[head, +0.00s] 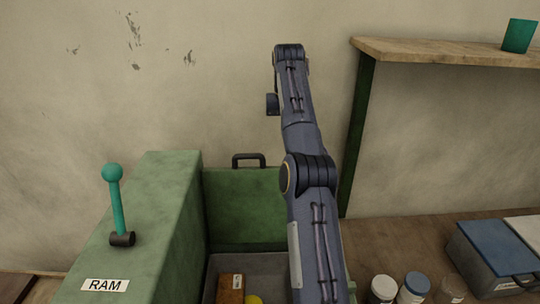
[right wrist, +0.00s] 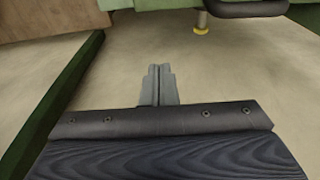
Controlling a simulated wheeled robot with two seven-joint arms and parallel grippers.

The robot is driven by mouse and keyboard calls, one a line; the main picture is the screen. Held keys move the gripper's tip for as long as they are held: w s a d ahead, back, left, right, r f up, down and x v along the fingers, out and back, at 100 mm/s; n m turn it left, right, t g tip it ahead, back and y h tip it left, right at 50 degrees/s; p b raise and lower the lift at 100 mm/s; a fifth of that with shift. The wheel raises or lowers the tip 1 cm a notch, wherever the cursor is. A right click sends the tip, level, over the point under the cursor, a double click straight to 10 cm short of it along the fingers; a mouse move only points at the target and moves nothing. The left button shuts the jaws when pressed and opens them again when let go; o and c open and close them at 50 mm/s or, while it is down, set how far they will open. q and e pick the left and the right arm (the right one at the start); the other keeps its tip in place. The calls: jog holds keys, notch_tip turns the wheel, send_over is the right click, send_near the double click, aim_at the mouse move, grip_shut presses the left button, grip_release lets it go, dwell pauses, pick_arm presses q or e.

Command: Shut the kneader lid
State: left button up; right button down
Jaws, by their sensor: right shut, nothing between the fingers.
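The green kneader lid (head: 245,207) stands upright and open at the back of the grey tub (head: 262,264) in the head view, with a dark handle (head: 249,157) on its top edge. My right arm rises in front of the lid's right side and hides part of it. My right gripper's fingers (right wrist: 157,85) are shut and empty in the right wrist view. A dark handle-like bar (right wrist: 245,9) lies at that view's top, apart from the fingertips. My right fingers cannot be made out in the head view. My left gripper is not in view.
A brown block (head: 230,289) and something yellow (head: 254,299) lie in the tub. A green housing marked RAM (head: 170,215) with a teal lever (head: 116,200) stands left. A wooden shelf (head: 440,52) is upper right. Jars (head: 384,288) and a blue-lidded box (head: 490,250) stand right.

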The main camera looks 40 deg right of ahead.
notch_tip(320, 180, down, 10)
jog(key=w+b, duration=0.1)
jog(key=b, duration=0.2)
jog(key=s, duration=0.1)
jog(key=s+a+r, duration=0.1)
jog(key=shift+s+a, duration=0.3)
jog(key=shift+s, duration=0.1)
